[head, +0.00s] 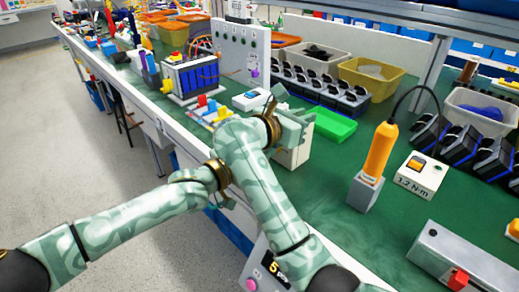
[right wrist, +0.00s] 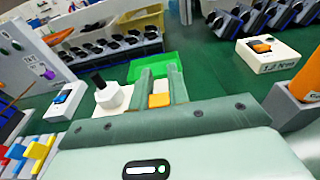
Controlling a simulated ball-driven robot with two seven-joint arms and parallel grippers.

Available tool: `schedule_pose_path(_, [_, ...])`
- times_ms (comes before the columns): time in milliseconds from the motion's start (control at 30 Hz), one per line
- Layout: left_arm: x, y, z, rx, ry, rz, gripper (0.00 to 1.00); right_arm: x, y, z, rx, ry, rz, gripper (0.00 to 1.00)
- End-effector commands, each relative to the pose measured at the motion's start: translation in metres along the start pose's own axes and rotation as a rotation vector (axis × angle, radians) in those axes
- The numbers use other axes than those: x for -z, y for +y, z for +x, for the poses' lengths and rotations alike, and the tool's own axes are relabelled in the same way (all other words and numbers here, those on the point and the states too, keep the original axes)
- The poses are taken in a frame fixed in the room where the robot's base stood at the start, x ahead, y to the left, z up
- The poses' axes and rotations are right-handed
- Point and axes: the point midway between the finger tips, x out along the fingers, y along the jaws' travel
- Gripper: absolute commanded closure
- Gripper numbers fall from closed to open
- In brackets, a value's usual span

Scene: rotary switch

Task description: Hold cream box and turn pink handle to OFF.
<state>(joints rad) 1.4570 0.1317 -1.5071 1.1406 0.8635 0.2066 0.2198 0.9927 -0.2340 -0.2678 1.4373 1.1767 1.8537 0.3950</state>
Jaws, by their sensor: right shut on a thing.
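The cream box (head: 296,155) stands on the green bench top, partly covered by my right gripper (head: 294,122). In the right wrist view, the right gripper's fingers (right wrist: 161,88) stand on either side of a pale and orange piece, and the gripper is shut on what looks like the cream box. A white many-sided part with a black knob (right wrist: 98,80) sits just left of the fingers in that view. I cannot make out a pink handle. My left arm comes in from the left, and its gripper is hidden behind my right arm.
A green tray (head: 334,125) lies just behind the box. An orange tool in a grey stand (head: 363,192) and a white box marked 1.2 Nm (head: 420,177) are to the right. A grey panel (head: 238,50) stands behind. The bench between box and stand is clear.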

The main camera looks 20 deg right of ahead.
Motion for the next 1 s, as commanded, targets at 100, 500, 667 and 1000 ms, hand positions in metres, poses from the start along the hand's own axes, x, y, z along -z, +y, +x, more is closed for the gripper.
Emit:
schedule_pose_path(100, [0.000,0.001,0.000,-0.001,0.000,0.000,0.65,0.000,0.000,0.000,0.000,0.000,0.000,1.00])
schedule_pose_path(500, [-0.002,-0.001,-0.062,0.001,-0.002,-0.002,0.65,0.000,0.000,0.000,-0.001,0.001,0.000,1.00])
schedule_pose_path(667, [-0.001,-0.001,-0.096,0.000,-0.001,0.000,0.65,0.000,0.000,0.000,-0.001,0.001,0.000,1.00])
schedule_pose_path(1000, [-0.001,0.000,-0.120,0.000,0.000,0.000,0.65,0.000,0.000,0.000,-0.001,0.000,0.000,1.00])
